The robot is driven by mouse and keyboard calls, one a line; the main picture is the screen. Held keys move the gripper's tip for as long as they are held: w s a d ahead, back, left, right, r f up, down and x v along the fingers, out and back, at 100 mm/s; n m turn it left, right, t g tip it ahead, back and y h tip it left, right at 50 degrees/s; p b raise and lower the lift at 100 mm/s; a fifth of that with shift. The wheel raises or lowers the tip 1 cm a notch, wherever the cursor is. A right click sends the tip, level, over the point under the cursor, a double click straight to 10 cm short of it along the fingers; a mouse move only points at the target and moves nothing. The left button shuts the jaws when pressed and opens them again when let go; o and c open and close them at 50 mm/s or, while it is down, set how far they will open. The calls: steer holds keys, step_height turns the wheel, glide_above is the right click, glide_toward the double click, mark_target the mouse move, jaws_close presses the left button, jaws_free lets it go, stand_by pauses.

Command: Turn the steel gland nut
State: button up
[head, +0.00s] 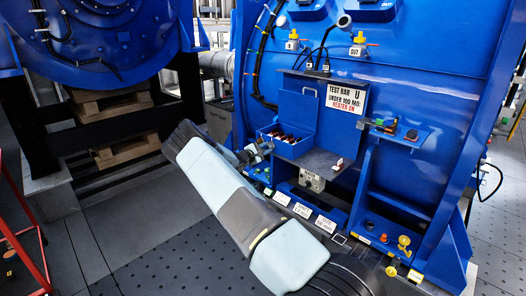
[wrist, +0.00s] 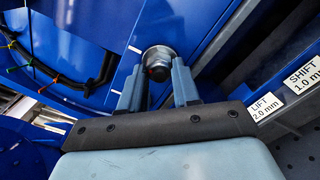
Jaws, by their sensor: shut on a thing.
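In the head view my gripper (head: 257,151) is at the blue machine's face, left of the open bin. I cannot make out the nut there, as my gripper and arm cover that spot.
A blue bin (head: 285,139) with small parts sits right of my gripper. A "TEST BAR" sign (head: 347,98) hangs above. White labels (head: 303,210) line the ledge below. A black cable bundle (wrist: 95,75) runs at the wrist view's left. A red frame (head: 22,225) stands far left.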

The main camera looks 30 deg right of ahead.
steer(key=shift+s+d+f+m, duration=0.3)
steer(key=shift+s+m, duration=0.05)
steer(key=shift+m, duration=0.45)
steer(key=o, duration=1.1)
steer(key=shift+c, duration=0.2)
steer(key=shift+w+a+r, duration=0.15)
steer(key=v, duration=1.3)
steer(key=shift+a, duration=0.4)
